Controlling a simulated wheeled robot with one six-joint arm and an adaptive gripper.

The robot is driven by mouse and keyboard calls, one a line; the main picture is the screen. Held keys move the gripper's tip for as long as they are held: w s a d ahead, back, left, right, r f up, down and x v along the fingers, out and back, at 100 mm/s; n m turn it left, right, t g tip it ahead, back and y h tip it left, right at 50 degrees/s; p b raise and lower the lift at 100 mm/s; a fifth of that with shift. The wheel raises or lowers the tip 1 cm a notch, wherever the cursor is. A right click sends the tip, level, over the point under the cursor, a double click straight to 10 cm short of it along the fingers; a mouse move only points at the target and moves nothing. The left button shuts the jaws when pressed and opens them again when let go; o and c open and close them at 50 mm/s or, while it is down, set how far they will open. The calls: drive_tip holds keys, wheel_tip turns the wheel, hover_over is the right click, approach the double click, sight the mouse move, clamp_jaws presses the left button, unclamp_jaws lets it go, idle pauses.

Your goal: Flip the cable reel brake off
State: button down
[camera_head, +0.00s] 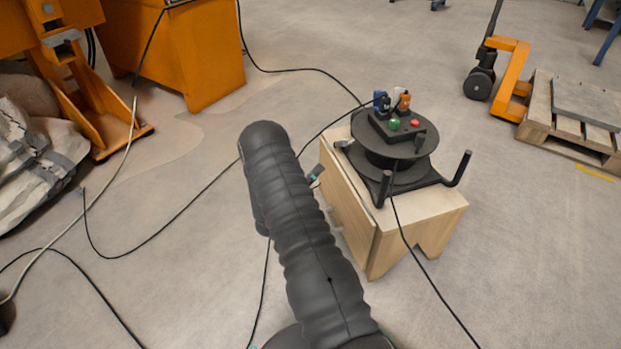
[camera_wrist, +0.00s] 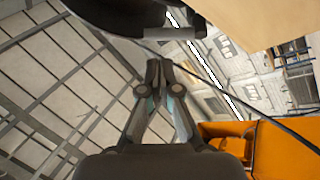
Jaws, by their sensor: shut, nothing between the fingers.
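The cable reel (camera_head: 400,165) is black and sits on a wooden stand (camera_head: 350,215), with a control box (camera_head: 398,127) carrying a green and a red button on its top disc. A small grey metal tab (camera_head: 344,143), which looks like the brake lever, shows at the reel's left edge. In the wrist view, a grey metal piece (camera_wrist: 172,33) juts from a dark rounded part at the top. My gripper (camera_wrist: 158,66) is shut and empty, its tips just below that piece; contact cannot be told. In the head view my arm hides most of the gripper.
Black cables (camera_head: 160,232) run over the floor and past the stand. An orange machine (camera_head: 200,60) stands at the back left, with a pale sack (camera_head: 35,165) beside it. A pallet jack (camera_head: 512,75) and wooden pallet (camera_head: 570,120) are at the right. Floor around the stand's front is mostly clear.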

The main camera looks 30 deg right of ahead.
sight(340, 146)
drive_tip(key=x, duration=0.8)
drive_tip(key=shift+d+r, duration=0.1)
drive_tip(key=shift+d, duration=0.1)
drive_tip(key=shift+r+n, duration=0.1)
drive_tip(key=shift+n, duration=0.2)
